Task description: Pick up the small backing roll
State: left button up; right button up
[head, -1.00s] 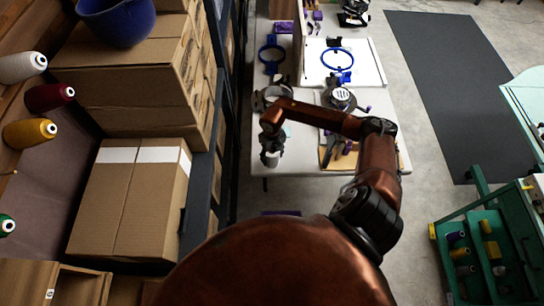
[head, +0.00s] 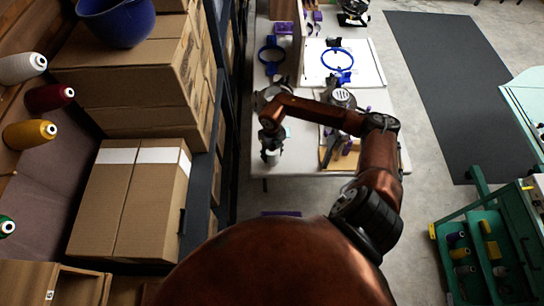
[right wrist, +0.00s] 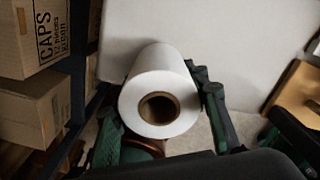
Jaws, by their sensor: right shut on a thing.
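The small backing roll (right wrist: 168,62) is a white roll with a brown cardboard core, seen end-on in the right wrist view. My right gripper (right wrist: 155,95) has one green-black finger on each side of it and is shut on it. In the head view my right gripper (head: 271,150) is at the near left edge of the white table (head: 310,162). The roll is small and mostly hidden by the gripper there. The wrist view shows a pale surface beyond the roll; whether the roll touches it I cannot tell. My left gripper is not in view.
A dark shelf rack with cardboard boxes (head: 135,200) stands close to the left of the gripper. The table holds blue hoops (head: 337,59), a white board (head: 366,66) and a tan board (head: 345,160) with tools. A green cart (head: 480,250) stands at right.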

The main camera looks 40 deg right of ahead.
jog(key=s+a+r, duration=0.8)
jog(key=s+r, duration=0.2)
jog(key=s, duration=0.1)
jog(key=shift+a+r+p, duration=0.2)
jog(key=shift+r+p, duration=0.15)
jog(key=shift+r, duration=0.05)
jog(key=shift+s, duration=0.1)
